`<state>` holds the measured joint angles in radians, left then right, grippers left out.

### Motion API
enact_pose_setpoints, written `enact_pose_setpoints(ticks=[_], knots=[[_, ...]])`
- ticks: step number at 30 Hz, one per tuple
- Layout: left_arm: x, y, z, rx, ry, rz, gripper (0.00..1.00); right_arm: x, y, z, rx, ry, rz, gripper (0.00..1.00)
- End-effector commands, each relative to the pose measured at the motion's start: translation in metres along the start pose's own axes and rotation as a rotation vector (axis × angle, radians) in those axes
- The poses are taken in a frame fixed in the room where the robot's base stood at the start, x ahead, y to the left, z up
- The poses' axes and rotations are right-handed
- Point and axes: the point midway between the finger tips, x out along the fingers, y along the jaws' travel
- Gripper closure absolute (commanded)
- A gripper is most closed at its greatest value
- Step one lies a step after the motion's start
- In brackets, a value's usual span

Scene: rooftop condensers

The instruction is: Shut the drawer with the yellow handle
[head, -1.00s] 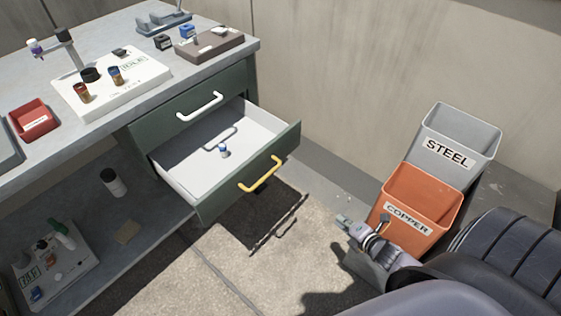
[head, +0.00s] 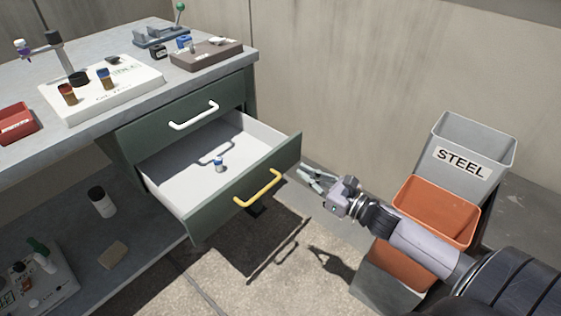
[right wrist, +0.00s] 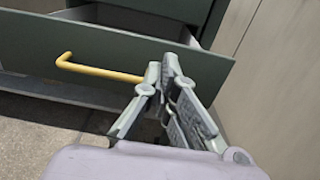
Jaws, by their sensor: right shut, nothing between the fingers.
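The lower drawer (head: 243,200) with the yellow handle (head: 258,188) is pulled well out of the green cabinet. A small blue-and-white item (head: 218,164) stands inside it. My right gripper (head: 306,176) is shut and empty, just right of the drawer front's right end. In the right wrist view the fingers (right wrist: 163,68) point at the drawer front (right wrist: 190,62), to the right of the yellow handle (right wrist: 98,69). I cannot tell whether they touch the front. My left gripper is not in view.
The upper drawer with the white handle (head: 194,116) is shut. An orange bin (head: 437,211) and a grey STEEL bin (head: 468,160) stand at the right, partly behind my right arm. The worktop (head: 120,124) holds trays and small parts. The floor before the drawer is clear.

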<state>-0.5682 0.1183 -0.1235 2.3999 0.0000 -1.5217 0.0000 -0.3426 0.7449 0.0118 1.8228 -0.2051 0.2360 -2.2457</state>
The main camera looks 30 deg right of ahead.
Motion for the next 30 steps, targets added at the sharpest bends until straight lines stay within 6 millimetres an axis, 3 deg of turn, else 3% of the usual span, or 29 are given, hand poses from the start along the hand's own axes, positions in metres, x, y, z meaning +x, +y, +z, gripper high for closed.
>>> enact_pose_setpoints(ticks=[9,15,21,30], knots=[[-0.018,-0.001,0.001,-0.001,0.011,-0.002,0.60,0.053,-0.001,0.001,-0.001,-0.003,0.000,1.00],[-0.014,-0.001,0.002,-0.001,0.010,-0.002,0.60,0.076,0.000,0.000,0.002,-0.002,0.000,1.00],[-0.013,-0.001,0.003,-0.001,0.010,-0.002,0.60,0.087,0.000,0.000,0.002,0.000,-0.001,1.00],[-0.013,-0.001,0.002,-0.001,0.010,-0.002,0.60,0.088,0.000,-0.001,0.002,0.001,-0.001,1.00]])
